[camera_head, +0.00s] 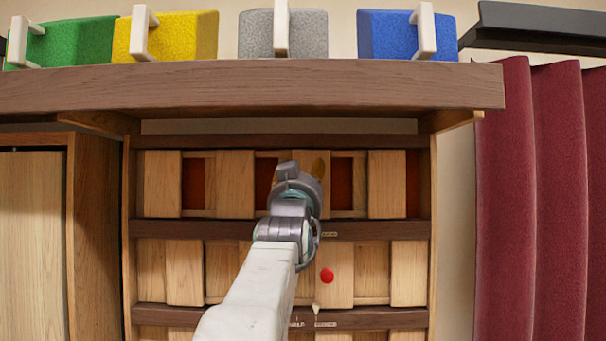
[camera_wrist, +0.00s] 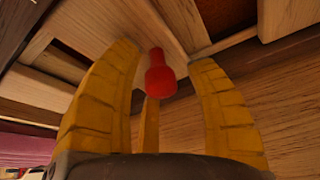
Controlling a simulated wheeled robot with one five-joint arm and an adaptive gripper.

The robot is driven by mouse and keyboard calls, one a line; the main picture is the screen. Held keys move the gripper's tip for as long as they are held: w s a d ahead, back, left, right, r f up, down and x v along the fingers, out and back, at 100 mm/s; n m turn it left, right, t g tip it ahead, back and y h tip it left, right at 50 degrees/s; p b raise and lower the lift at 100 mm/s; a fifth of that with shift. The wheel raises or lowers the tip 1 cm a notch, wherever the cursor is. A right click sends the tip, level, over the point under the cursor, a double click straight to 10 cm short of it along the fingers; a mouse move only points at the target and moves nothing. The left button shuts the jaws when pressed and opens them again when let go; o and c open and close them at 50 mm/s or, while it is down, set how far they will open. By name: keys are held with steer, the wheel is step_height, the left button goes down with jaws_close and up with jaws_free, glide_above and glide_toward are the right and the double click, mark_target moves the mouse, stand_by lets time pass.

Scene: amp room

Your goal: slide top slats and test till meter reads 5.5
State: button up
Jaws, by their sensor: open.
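The top row of wooden slats (camera_head: 235,184) spans the cabinet front in the head view, with dark red openings between the slats. My gripper (camera_head: 318,167) is in front of this row, right of centre, and its wrist hides part of the slats. In the wrist view my gripper (camera_wrist: 165,85) has its yellow fingers spread. A red knob (camera_wrist: 160,76) on a slat shows between them, with gaps on both sides. Another slat row below bears a red knob (camera_head: 327,275). I cannot tell a meter or a reading. Small labels (camera_head: 329,234) on the rails are too small to read.
A wooden shelf (camera_head: 250,86) overhangs the slats. Green (camera_head: 75,42), yellow (camera_head: 185,36), grey (camera_head: 300,36) and blue (camera_head: 390,36) blocks with pale handles stand on it. A wooden cabinet (camera_head: 32,240) is at left, and a dark red curtain (camera_head: 560,200) at right.

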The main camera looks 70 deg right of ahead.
steer(key=shift+c, duration=0.3)
steer(key=shift+r, duration=0.1)
jaws_close()
